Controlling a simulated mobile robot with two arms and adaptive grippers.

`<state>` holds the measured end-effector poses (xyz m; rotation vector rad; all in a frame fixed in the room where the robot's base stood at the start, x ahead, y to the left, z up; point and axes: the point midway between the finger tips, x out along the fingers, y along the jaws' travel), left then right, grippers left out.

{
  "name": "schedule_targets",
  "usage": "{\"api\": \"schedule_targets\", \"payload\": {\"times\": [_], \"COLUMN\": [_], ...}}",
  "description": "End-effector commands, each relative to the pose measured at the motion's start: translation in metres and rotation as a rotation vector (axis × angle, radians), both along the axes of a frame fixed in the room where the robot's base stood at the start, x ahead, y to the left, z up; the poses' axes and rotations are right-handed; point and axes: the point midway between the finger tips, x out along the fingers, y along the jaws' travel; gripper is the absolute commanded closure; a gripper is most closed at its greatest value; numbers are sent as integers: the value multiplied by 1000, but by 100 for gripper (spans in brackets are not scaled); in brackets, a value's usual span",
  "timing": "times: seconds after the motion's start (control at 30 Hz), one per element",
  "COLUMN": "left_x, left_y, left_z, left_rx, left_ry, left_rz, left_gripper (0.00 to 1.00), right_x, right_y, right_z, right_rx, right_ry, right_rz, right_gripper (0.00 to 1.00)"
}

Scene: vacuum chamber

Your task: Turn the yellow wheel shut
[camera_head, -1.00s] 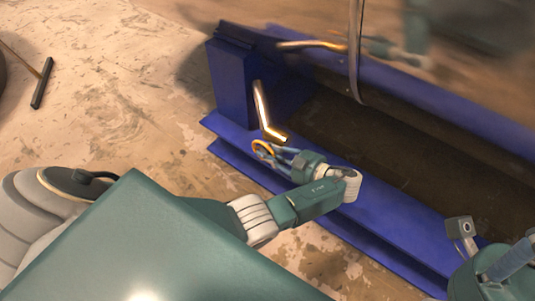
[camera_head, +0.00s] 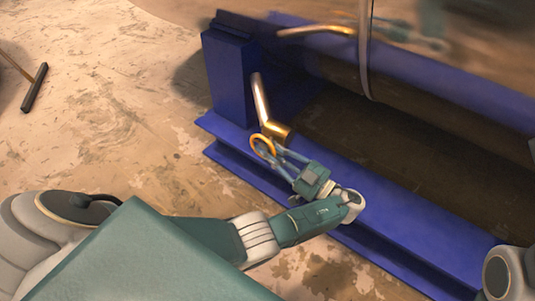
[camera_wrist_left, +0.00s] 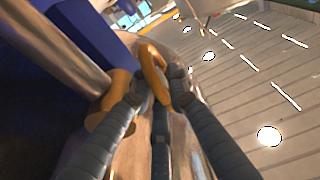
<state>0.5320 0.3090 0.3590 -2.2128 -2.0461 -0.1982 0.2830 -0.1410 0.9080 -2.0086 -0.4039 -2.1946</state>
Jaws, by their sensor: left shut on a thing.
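The yellow wheel (camera_head: 254,148) is a small ring at the brass end of a metal pipe, above the blue beam. My left gripper (camera_head: 272,150) reaches it from the lower right and is shut on its rim. In the left wrist view, the wheel (camera_wrist_left: 151,62) stands edge-on between the fingers of my left gripper (camera_wrist_left: 160,90), which hide part of the rim. My right gripper is not in view; a grey arm part of mine shows at the lower right of the head view.
The metal pipe (camera_head: 261,98) rises just behind the wheel. A blue post (camera_head: 229,80) stands behind to the left, and the blue beam (camera_head: 225,140) runs below. A large reflective chamber surface (camera_head: 450,75) fills the upper right. The floor at left is mostly clear.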

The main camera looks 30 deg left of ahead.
Motion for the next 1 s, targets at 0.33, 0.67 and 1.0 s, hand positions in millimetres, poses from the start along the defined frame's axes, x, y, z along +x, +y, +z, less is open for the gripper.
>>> {"api": "schedule_targets", "payload": {"times": [0.33, 0.67, 1.0], "left_x": [0, 0, 0], "left_y": [0, 0, 0], "left_z": [0, 0, 4], "left_rx": [19, 18, 16], "left_ry": [-1, -1, -3], "left_rz": [0, 0, -1], "left_gripper": [100, 65, 65], "right_x": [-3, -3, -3], "right_y": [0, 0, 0], "right_z": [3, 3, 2], "right_rx": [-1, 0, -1], "right_ry": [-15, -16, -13], "right_rz": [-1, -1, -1], "right_gripper": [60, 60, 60]}}
